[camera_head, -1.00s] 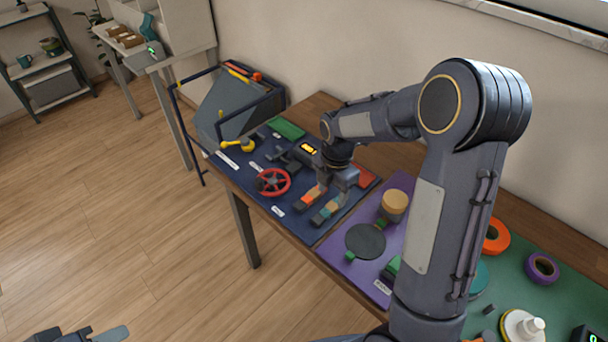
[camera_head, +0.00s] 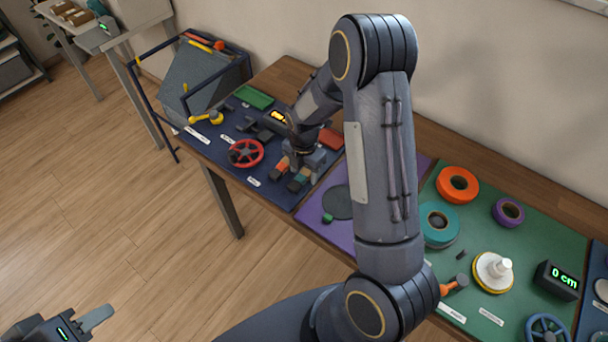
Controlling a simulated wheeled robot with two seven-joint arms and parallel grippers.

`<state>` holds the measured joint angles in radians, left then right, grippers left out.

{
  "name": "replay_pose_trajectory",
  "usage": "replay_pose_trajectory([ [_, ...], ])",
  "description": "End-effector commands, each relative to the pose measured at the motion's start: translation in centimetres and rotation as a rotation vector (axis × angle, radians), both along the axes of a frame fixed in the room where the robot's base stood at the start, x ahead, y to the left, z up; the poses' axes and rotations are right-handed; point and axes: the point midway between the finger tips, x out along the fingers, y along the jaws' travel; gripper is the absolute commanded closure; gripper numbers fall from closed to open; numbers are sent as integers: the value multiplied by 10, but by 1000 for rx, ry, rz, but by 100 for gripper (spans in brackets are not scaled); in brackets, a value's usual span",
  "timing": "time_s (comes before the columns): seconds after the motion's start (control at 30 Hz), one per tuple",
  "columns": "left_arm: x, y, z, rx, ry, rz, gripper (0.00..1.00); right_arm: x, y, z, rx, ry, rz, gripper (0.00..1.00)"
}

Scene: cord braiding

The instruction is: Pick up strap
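I cannot tell for sure which item is the strap. An orange roll (camera_head: 458,185), a teal roll (camera_head: 439,222) and a purple roll (camera_head: 508,212) lie on the green mat (camera_head: 545,228) at the right. My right gripper (camera_head: 300,168) is low over the navy mat at the far end of the bench, beside two small blocks, one orange-tipped (camera_head: 280,169) and one teal-tipped (camera_head: 299,180). My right arm partly hides it, so its opening and any contact are unclear. My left gripper (camera_head: 85,325) is at the lower left over the floor, partly cut off.
A red handwheel (camera_head: 245,153) stands left of the blocks. A purple mat (camera_head: 318,207) with a dark disc (camera_head: 340,202) lies mid-bench, partly behind my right arm. A display reading 0 cm (camera_head: 557,281) and a white spool (camera_head: 493,270) stand at the right.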

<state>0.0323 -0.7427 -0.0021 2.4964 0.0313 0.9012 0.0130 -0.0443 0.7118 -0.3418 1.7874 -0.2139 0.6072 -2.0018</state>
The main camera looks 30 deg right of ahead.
Motion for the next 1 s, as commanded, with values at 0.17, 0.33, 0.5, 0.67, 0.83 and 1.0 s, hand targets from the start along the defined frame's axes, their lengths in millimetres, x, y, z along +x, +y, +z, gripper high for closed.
replay_pose_trajectory([
  [0.17,0,0,0,0,0,0,64,0,0,0,0,0,0,68],
  [0.33,0,0,0,0,0,0,64,0,0,0,0,0,0,90],
  [0.5,0,0,0,0,0,0,64,0,0,1,0,-1,0,95],
  [0.67,0,0,0,0,0,0,64,0,0,3,0,-1,0,95],
  [0.83,0,0,-2,0,0,0,64,1,0,16,1,-4,0,95],
  [1.0,0,0,-8,0,0,0,64,-11,7,47,3,-7,3,95],
])
